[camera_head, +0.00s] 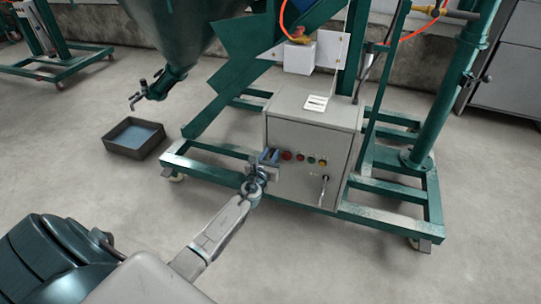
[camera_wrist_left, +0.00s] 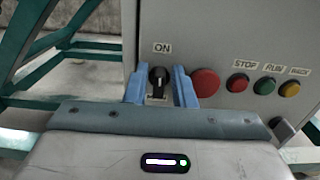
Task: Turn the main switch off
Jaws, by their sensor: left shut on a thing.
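The main switch (camera_wrist_left: 159,78) is a black knob on the front of a grey control box (camera_head: 318,128), under a label reading ON. My left gripper (camera_head: 268,157) is at the left side of the box's front panel. In the left wrist view its two blue fingers (camera_wrist_left: 160,88) stand on either side of the knob, and it is shut on the knob. The knob's light pointer mark looks roughly upright. In the head view the gripper hides the switch. My right gripper is not in view.
A large red button (camera_wrist_left: 205,83) sits just right of the fingers, followed by the STOP button (camera_wrist_left: 237,83), a green button (camera_wrist_left: 265,86) and a yellow button (camera_wrist_left: 289,89). A lever handle (camera_head: 323,188) is lower on the box. A green frame (camera_head: 390,218) surrounds it; a tray (camera_head: 134,139) lies left.

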